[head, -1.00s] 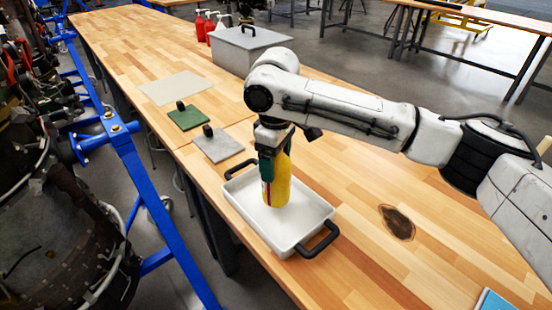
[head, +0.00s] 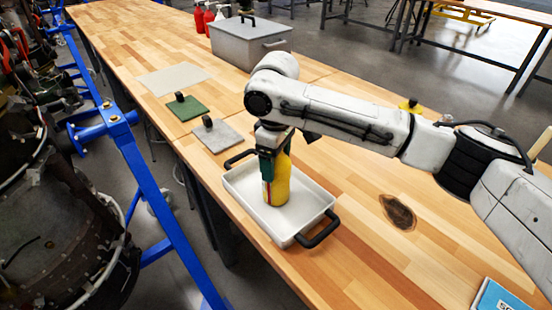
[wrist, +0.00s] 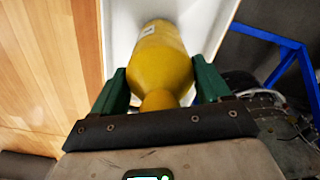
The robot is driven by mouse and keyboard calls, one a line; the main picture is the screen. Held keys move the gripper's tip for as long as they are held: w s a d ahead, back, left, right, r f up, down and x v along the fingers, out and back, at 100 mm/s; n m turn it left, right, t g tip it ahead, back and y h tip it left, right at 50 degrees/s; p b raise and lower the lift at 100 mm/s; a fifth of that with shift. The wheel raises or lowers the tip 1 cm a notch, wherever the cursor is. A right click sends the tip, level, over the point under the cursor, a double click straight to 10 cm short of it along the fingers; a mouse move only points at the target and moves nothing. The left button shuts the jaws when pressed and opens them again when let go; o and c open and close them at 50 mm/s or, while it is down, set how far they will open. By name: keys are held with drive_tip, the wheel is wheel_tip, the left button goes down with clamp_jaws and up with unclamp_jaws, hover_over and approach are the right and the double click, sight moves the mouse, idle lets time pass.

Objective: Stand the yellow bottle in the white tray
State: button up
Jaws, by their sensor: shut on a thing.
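The yellow bottle (head: 277,185) is upright inside the white tray (head: 309,206), over the tray's floor. I cannot tell whether its base touches the floor. My gripper (head: 270,165) comes down from above and is shut on the bottle's upper part. In the wrist view the green fingers of my gripper (wrist: 156,88) lie on either side of the yellow bottle (wrist: 160,58). The white tray (wrist: 117,25) shows behind it. The tray has black handles at its two ends.
A grey pad (head: 219,136), a green pad (head: 181,108) and a beige mat (head: 172,79) lie beyond the tray. A grey box (head: 248,45) and red bottles (head: 200,20) stand farther back. A blue stand (head: 150,190) is left of the wooden table. A dark patch (head: 398,211) lies right.

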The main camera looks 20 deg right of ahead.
drive_tip(key=shift+f, duration=0.1)
drive_tip(key=o, duration=1.5)
drive_tip(key=shift+c, duration=0.2)
wheel_tip(320, 180, up, 7)
drive_tip(key=p, duration=0.7)
